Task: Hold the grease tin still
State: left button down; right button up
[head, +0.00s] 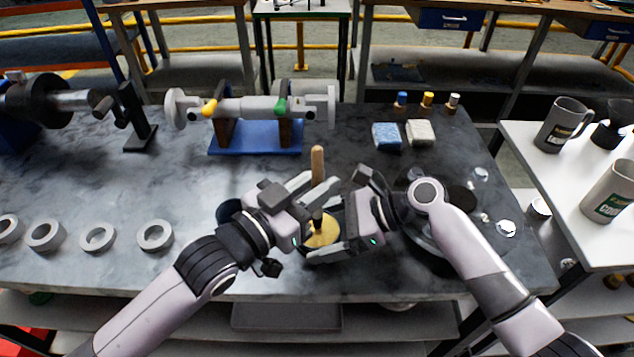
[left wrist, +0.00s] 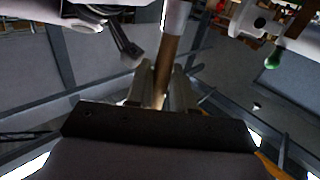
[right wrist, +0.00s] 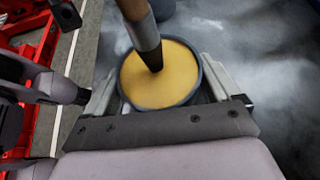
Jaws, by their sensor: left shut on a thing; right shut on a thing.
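The grease tin (head: 322,232) is a round dark tin filled with yellow grease, near the front middle of the bench. In the right wrist view the tin (right wrist: 163,106) sits between the fingers of my right gripper (right wrist: 160,95), which is shut on its sides. My left gripper (head: 312,192) is shut on a wooden-handled tool (head: 318,163) standing nearly upright. The handle also shows between the fingers in the left wrist view (left wrist: 166,70). The tool's dark tip (right wrist: 152,60) is at the grease surface; whether it dips in is hard to tell.
Several pale rings (head: 98,237) lie at left. A shaft on a blue stand (head: 255,137) stands behind. Two sponge-like blocks (head: 387,136) and small bottles (head: 427,100) are back right. A dark round tray (head: 420,242) with shiny parts lies beside my right arm. Mugs (head: 562,125) stand on a white table.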

aim_at(313, 159)
pick_arm(q)
jog(key=shift+f, duration=0.7)
pick_arm(e)
jog(key=shift+s+d+f, duration=0.1)
jog(key=shift+s+f, duration=0.05)
jog(key=shift+f, duration=0.15)
dwell(0.4)
pick_arm(q)
jog(key=shift+r, duration=3.6)
pick_arm(e)
jog(key=o, duration=1)
jog(key=shift+r, duration=0.1)
